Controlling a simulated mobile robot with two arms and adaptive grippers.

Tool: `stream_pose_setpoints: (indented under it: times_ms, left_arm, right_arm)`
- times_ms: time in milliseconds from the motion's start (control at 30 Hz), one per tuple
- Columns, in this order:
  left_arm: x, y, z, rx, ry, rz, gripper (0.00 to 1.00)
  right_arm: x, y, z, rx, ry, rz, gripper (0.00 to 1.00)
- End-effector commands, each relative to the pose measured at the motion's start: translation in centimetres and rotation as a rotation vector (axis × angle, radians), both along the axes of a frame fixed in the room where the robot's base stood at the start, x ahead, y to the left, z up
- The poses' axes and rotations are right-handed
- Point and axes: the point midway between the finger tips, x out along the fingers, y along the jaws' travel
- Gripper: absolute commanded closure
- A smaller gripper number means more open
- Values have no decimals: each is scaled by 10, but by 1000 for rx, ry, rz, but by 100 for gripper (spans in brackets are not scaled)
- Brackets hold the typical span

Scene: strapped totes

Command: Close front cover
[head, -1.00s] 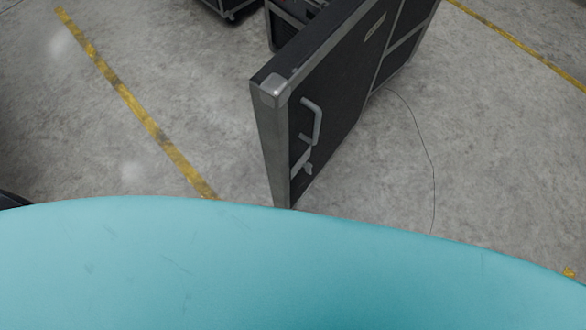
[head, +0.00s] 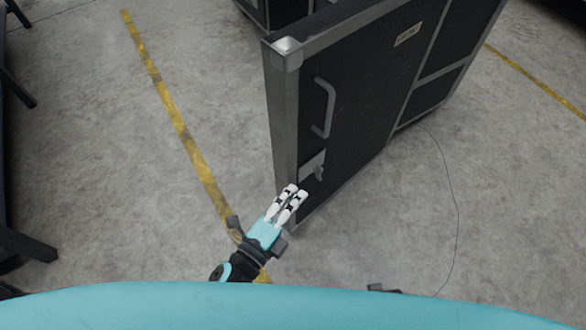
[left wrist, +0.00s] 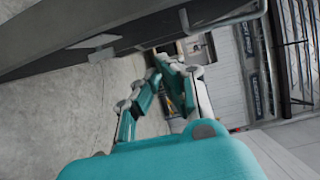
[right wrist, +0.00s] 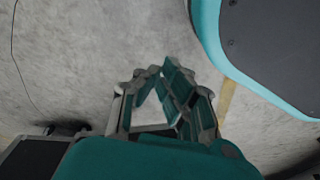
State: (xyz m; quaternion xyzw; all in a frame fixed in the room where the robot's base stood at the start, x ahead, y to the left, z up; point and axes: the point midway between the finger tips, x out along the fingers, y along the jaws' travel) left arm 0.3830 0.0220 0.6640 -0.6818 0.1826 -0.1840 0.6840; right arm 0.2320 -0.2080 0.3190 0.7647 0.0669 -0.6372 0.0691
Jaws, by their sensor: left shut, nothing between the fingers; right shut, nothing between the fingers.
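The front cover (head: 365,95) is a black panel with a grey metal frame, swung out from the case in the head view. It carries a grey handle (head: 326,108) and a latch (head: 313,168) below it. My left gripper (head: 293,191) is shut and empty, beside the cover's lower near edge in the head view; whether it touches cannot be told. In the left wrist view the cover (left wrist: 110,30) crosses the top, above the left fingers (left wrist: 168,62). My right gripper (right wrist: 160,68) is shut and empty over bare floor in the right wrist view. It is not clearly visible in the head view.
Dark cases (head: 272,12) stand behind the cover. Dark stands (head: 22,245) are at the left edge. A thin cable (head: 457,200) lies on the floor at right. The concrete floor around the yellow line (head: 170,110) is clear.

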Motion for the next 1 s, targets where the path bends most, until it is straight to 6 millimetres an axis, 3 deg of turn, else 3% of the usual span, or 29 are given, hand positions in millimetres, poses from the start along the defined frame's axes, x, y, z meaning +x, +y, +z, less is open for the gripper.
stream_pose_setpoints:
  times_ms: [233,400,1000]
  left_arm:
    - [48,-27,2,-2,-2,1,100]
    - [64,-7,0,1,0,1,100]
    - [73,4,-1,-2,2,1,100]
  right_arm:
    - [-8,-1,-9,0,5,2,100]
    - [-16,-2,-17,-1,13,3,100]
    - [-20,-3,-21,-1,14,4,100]
